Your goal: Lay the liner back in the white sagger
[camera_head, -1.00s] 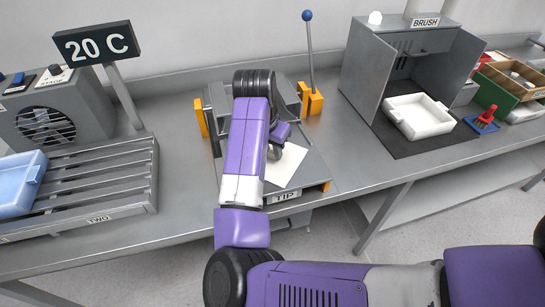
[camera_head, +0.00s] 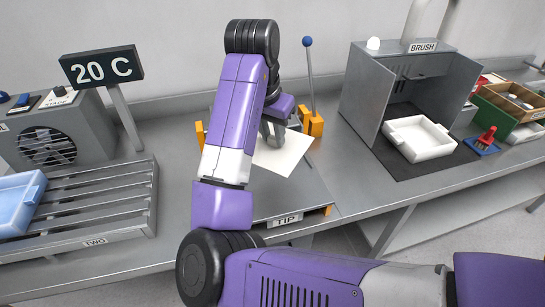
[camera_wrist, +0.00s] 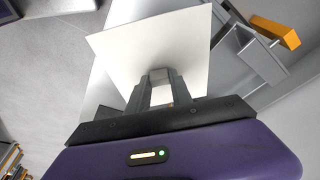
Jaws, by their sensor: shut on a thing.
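The liner (camera_head: 284,152) is a thin white square sheet. My gripper (camera_head: 270,136) is shut on it and holds it above the tipping station, tilted. In the wrist view the liner (camera_wrist: 140,45) spreads out beyond my gripper (camera_wrist: 161,76), whose two fingers are close together at its near edge. In the head view my arm hides part of the grip. The white sagger (camera_head: 418,137) is an open, shallow tray.
The grey brush booth (camera_head: 368,80) has side walls around the sagger's back. A lever with a blue knob (camera_head: 307,41) rises beside the tipping station. A blue tray (camera_head: 15,207) sits on the slatted rack (camera_head: 105,190) at left.

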